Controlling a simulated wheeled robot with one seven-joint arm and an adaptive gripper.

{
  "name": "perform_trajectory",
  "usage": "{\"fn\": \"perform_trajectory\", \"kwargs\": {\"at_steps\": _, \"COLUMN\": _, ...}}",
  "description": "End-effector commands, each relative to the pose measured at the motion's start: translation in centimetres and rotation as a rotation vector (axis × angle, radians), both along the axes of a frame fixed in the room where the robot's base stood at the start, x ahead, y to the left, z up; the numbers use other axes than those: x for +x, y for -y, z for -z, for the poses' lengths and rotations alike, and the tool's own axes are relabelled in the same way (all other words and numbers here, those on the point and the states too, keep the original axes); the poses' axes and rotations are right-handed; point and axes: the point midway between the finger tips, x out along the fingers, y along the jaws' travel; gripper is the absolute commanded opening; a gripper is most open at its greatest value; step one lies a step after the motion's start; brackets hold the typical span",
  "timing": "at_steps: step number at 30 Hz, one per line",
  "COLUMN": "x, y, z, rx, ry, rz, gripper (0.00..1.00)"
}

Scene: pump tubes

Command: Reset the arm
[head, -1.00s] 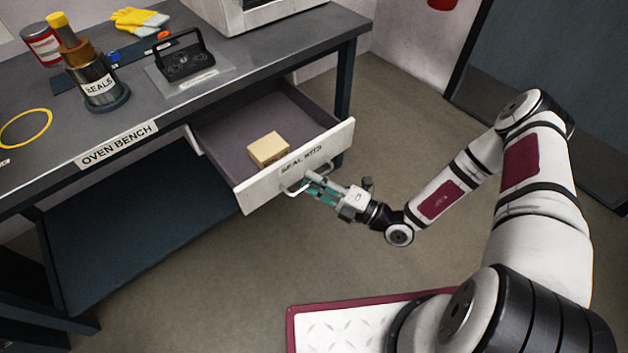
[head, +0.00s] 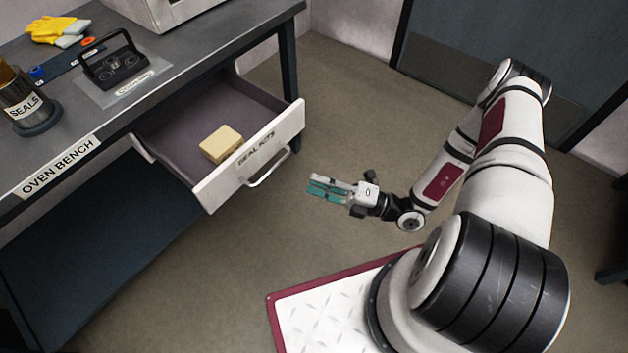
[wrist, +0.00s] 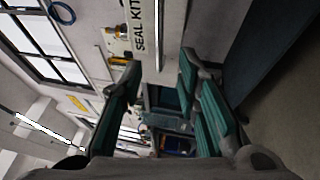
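My gripper (head: 328,189) is out over bare floor, to the right of the open drawer (head: 206,196) labelled "SEAL KITS" and apart from its handle (head: 268,170). In the wrist view my gripper's green-padded fingers (wrist: 160,108) stand apart with nothing between them. The arm is stretched forward and bent at the elbow. The drawer's label also shows at the top of the wrist view (wrist: 146,28), turned on its side.
The drawer sticks out from the oven bench (head: 165,62) and holds a tan box (head: 221,144). A black-handled fixture (head: 113,62), a "SEALS" canister (head: 27,104) and yellow gloves (head: 57,30) stand on the bench. Floor right of the drawer is clear.

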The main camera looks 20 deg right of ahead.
Motion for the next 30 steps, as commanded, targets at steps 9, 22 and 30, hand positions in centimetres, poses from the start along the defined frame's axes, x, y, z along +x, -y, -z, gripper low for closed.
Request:
{"fn": "perform_trajectory", "kwargs": {"at_steps": 9, "x": 0.0, "y": 0.0, "z": 0.0, "rx": 0.000, "ry": 0.000, "rz": 0.000, "gripper": 0.30}}
{"fn": "perform_trajectory", "kwargs": {"at_steps": 22, "x": 0.3, "y": 0.3, "z": -5.7, "rx": -0.172, "ry": 0.234, "rz": -0.182, "gripper": 0.30}}
{"fn": "perform_trajectory", "kwargs": {"at_steps": 30, "x": -1.1, "y": -0.1, "z": -13.2, "rx": -0.383, "ry": 0.577, "rz": -0.454, "gripper": 0.30}}
